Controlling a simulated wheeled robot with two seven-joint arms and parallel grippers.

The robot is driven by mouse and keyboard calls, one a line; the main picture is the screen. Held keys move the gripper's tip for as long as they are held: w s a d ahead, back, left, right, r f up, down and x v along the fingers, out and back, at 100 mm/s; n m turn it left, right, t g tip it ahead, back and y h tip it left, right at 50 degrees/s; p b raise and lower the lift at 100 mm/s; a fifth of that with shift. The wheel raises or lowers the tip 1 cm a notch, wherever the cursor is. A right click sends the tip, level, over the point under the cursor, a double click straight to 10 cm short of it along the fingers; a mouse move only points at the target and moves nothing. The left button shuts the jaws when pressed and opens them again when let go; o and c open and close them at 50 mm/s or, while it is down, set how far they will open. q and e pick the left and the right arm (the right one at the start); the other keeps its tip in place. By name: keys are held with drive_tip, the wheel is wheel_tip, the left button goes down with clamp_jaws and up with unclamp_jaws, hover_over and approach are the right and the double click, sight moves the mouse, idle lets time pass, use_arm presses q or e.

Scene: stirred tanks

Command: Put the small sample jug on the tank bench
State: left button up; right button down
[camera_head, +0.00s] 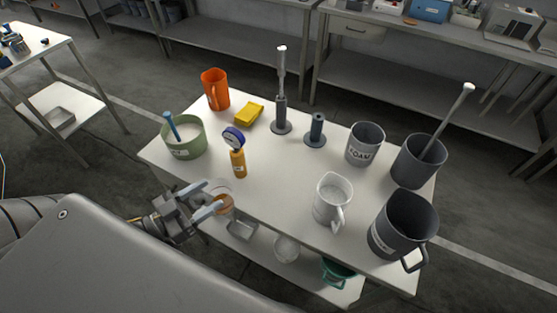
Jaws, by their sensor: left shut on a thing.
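A small clear jug (225,204) with amber-brown liquid in it is at the near left edge of the white bench (270,185). My left gripper (209,199) is shut on this jug, with its pale blue fingers at the jug's left side. The fingers hide part of the jug. I cannot tell whether the jug touches the bench or hangs just in front of its edge. My right gripper is not in view.
On the bench are a green tub (184,140), an orange jug (215,90), a yellow sponge (249,114), an amber bottle with a gauge (238,163), a white jug (330,200) and dark grey vessels (402,225). The bench's middle is bare. A lower shelf holds a metal tray (242,229).

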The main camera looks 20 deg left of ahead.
use_arm(q)
drive_tip(key=p+x, duration=0.1)
drive_tip(key=x, duration=0.4)
drive_tip(key=p+x, duration=0.2)
drive_tip(key=x, duration=0.4)
drive_tip(key=f+p+x, duration=0.1)
drive_tip(key=x, duration=0.5)
drive_tip(key=shift+w+d+f+p, duration=0.1)
drive_tip(key=shift+w+d+p, duration=0.05)
drive_tip(key=shift+p, duration=0.2)
drive_tip(key=shift+s+f, duration=0.1)
drive_tip(key=shift+s, duration=0.1)
